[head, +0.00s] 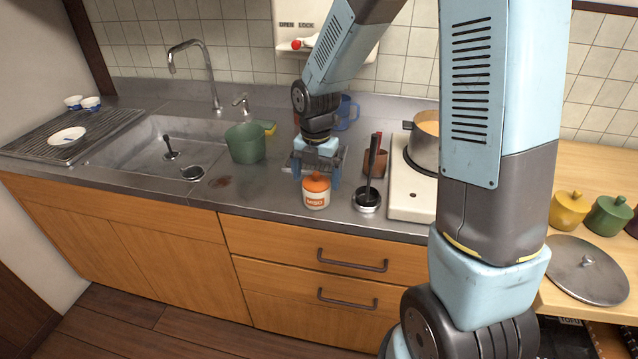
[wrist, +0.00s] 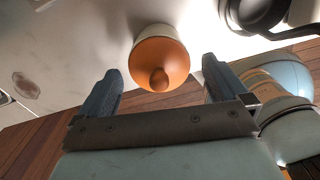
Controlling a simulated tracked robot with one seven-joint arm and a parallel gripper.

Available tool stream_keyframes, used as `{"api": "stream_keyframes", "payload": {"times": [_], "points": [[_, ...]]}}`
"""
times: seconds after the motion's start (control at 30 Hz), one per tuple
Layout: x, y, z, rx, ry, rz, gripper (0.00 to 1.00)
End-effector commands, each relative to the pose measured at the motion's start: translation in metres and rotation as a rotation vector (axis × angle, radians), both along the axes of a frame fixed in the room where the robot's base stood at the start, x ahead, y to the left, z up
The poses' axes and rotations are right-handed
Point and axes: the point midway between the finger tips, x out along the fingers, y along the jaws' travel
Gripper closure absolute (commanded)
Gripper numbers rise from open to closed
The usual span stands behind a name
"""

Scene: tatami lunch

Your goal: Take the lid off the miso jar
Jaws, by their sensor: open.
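The miso jar (head: 316,198) is a small white jar with an orange label, upright near the front edge of the steel counter. Its orange knobbed lid (head: 316,181) sits on top. In the wrist view the lid (wrist: 160,62) and its knob are in the upper middle, ahead of the fingertips, with the white jar body (wrist: 154,31) partly hidden behind it. My gripper (head: 316,184) is open and empty, pointing down at the jar. In the wrist view my gripper (wrist: 160,78) has one finger on each side of the lid, apart from it.
A black ladle in a steel cup (head: 366,201) stands close to the right of the jar. Beyond it are the stove (head: 408,190) and a pot (head: 424,152). A green tub (head: 245,145) stands to the left, by the sink (head: 135,150).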

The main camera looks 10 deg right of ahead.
Motion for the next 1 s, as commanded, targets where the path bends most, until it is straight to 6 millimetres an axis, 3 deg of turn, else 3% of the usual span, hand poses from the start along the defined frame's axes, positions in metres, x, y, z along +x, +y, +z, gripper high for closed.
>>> {"api": "stream_keyframes", "payload": {"times": [0.23, 0.8, 1.0], "points": [[-0.0001, -0.0003, -0.0011, 0.0, 0.0, -0.001, 0.01], [0.0, -0.0008, -0.001, 0.001, 0.001, -0.002, 0.56], [0.0001, -0.0009, -0.0008, 0.0, 0.0, -0.002, 0.56]]}}
